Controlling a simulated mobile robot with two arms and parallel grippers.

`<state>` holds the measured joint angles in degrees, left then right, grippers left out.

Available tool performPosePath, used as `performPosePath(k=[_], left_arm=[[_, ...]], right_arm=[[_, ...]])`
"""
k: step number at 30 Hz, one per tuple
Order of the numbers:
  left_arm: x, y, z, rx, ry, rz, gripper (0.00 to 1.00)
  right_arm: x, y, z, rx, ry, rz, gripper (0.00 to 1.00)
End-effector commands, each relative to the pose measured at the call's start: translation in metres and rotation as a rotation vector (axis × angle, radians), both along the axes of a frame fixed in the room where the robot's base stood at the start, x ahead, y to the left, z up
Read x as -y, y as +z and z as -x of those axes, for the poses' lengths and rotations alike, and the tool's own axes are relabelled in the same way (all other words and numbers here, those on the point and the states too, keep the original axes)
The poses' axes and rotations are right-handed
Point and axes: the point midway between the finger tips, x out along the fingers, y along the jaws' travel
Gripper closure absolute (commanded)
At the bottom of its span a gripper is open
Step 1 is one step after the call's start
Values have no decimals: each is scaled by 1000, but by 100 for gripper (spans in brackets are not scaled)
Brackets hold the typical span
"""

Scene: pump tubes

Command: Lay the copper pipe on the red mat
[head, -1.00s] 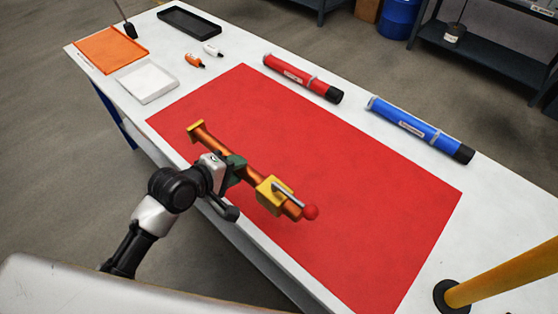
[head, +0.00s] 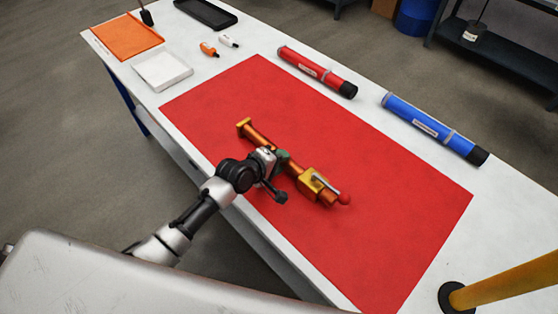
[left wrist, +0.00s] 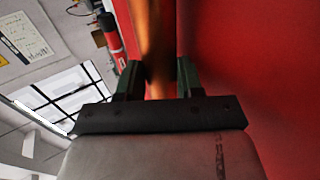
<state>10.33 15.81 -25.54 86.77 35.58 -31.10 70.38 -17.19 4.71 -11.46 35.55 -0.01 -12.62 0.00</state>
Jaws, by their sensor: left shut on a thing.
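The copper pipe (head: 256,136) has a yellow end piece at its far left end and a yellow valve block (head: 313,182) with a grey lever and red knob at its right end. My left gripper (head: 282,160) is shut around the middle of the pipe. The pipe is over the red mat (head: 400,210), inside its outline, slanting from upper left to lower right. I cannot tell whether it touches the mat. In the left wrist view the copper pipe (left wrist: 158,35) runs between both fingers, with red mat beside it (left wrist: 250,80). My right gripper is not in view.
A red tube (head: 315,70) and a blue tube (head: 430,128) lie along the far table edge. An orange tray (head: 128,38), a white tray (head: 162,70) and two small bottles stand at the left end. A yellow post (head: 510,275) is at lower right. The mat's right part is bare.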

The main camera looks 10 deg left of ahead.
Motion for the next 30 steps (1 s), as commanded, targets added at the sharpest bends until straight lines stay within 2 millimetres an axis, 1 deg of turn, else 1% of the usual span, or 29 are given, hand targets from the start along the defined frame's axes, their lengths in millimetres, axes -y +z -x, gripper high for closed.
performPosePath(k=[7, 11, 12, 14, 21, 24, 26, 30], left_arm=[[0, 1, -1, 6, 1, 3, 100], [0, -2, -1, 6, 1, 3, 100], [0, -4, 0, 1, 0, 0, 60], [0, -3, 0, 1, 0, 0, 53], [0, -3, 0, 1, 0, 0, 53], [-1, 1, 1, 1, 0, 1, 53], [-3, 2, 5, 1, 0, 1, 53], [-14, 13, 21, 1, 0, 1, 53]], right_arm=[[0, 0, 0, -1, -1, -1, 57], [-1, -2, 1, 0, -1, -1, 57], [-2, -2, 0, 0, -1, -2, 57], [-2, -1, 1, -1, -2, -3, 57], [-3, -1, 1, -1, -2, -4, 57], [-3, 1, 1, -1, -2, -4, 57], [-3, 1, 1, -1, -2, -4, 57], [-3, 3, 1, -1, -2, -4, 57]])
